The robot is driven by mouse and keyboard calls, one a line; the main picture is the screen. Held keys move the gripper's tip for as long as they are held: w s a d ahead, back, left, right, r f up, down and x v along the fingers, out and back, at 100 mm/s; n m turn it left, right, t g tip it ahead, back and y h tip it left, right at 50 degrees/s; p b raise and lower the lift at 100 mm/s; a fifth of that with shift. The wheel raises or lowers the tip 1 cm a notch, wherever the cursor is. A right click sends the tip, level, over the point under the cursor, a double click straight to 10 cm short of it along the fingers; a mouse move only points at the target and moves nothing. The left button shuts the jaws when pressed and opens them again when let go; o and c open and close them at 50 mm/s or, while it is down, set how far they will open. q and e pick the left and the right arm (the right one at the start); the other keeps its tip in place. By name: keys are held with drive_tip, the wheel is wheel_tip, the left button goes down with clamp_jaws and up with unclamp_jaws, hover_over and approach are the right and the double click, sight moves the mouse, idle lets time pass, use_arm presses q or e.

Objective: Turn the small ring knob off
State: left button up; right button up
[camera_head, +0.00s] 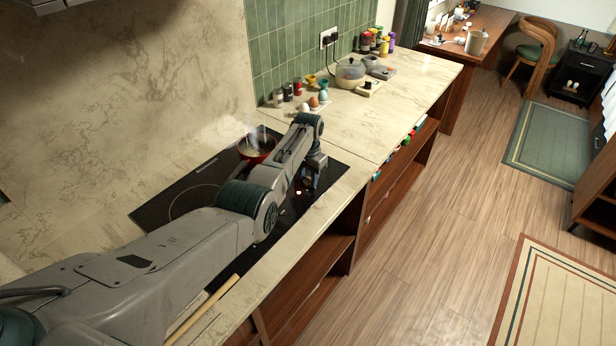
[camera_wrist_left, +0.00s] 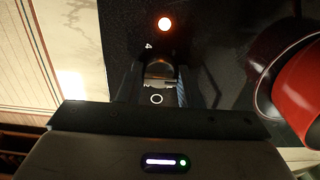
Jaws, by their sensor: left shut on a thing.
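My left gripper (camera_head: 309,183) reaches down to the front right part of the black cooktop (camera_head: 160,207). In the left wrist view its fingers (camera_wrist_left: 156,84) are shut on the small ring knob (camera_wrist_left: 159,70), a dark rounded knob on the black surface. A round orange-white light (camera_wrist_left: 165,23) glows just beyond the knob. The gripper hides the knob in the head view. A red pot (camera_head: 262,155) stands on the cooktop behind my arm with steam above it; its red side (camera_wrist_left: 297,92) shows in the left wrist view. My right gripper is not in view.
A white egg holder (camera_head: 314,107) with eggs, and small jars, stand on the counter past the cooktop. A lidded pot (camera_head: 350,75) is farther along. A wooden stick (camera_head: 203,308) lies near the counter's front edge.

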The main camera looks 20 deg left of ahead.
sight(308, 178)
use_arm(q)
drive_tip(key=shift+w+r, duration=0.15)
drive_tip(key=shift+r, duration=0.05)
drive_tip(key=o, duration=0.9)
drive_tip(key=shift+c, duration=0.2)
drive_tip(key=shift+o, duration=0.6)
drive_tip(key=shift+f, duration=0.1)
wheel_tip(308, 178, up, 11)
drive_tip(key=b, duration=0.2)
drive_tip(key=shift+f, duration=0.15)
